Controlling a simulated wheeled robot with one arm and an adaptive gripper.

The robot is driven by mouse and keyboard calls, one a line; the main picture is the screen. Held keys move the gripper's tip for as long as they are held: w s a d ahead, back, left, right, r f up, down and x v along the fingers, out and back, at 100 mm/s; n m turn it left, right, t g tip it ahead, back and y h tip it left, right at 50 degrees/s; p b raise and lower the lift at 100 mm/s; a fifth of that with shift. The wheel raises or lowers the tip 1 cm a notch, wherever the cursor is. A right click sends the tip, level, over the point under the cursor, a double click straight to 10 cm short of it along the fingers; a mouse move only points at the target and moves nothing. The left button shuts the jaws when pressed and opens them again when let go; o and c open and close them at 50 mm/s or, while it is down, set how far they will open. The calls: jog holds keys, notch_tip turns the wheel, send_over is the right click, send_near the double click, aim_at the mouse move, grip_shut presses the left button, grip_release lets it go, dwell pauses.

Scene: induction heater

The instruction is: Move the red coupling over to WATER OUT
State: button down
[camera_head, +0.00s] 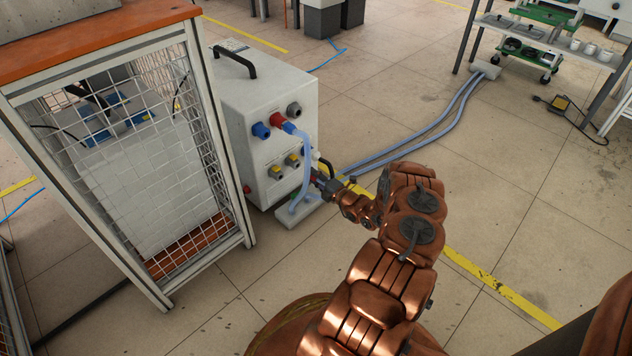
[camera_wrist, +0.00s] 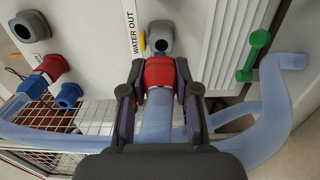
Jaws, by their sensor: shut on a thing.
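My gripper (camera_wrist: 160,100) is shut on a red coupling (camera_wrist: 159,74) at the end of a pale blue hose (camera_wrist: 157,118). The coupling lines up with a grey port (camera_wrist: 160,36) beside the WATER OUT label (camera_wrist: 132,28) on the white panel. Its front end appears right at the port; I cannot tell whether it is seated. In the head view my gripper (camera_head: 322,182) is at the lower right of the heater's (camera_head: 262,168) front, and the held coupling is mostly hidden.
Another red fitting (camera_wrist: 52,68), a blue fitting (camera_wrist: 69,95) and a bare grey port (camera_wrist: 30,27) are left in the wrist view. A green handle (camera_wrist: 254,55) and a hose (camera_wrist: 275,110) are at right. A mesh cage (camera_head: 150,160) stands left of the heater.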

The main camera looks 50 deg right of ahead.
jog(key=shift+w+d+b, duration=0.1)
jog(key=shift+w+b, duration=0.7)
jog(key=shift+b, duration=0.5)
jog(key=b, duration=0.1)
jog(key=w+b, duration=0.1)
jog(key=shift+a+f+b, duration=0.2)
jog(key=shift+f+b, duration=0.05)
jog(key=shift+b, duration=0.1)
jog(key=shift+w+r+p, duration=0.3)
jog(key=shift+r+p, duration=0.25)
jog(key=shift+p, duration=0.4)
jog(key=shift+w+r+p, duration=0.2)
jog(key=shift+w+p, duration=0.1)
jog(key=shift+p, duration=0.5)
jog(key=shift+w+p, duration=0.2)
jog(key=shift+p, duration=0.6)
jog(key=shift+f+p, duration=0.15)
jog(key=shift+p, duration=0.65)
jog(key=shift+f+p, duration=0.3)
jog(key=shift+p, duration=0.25)
jog(key=shift+f, duration=0.15)
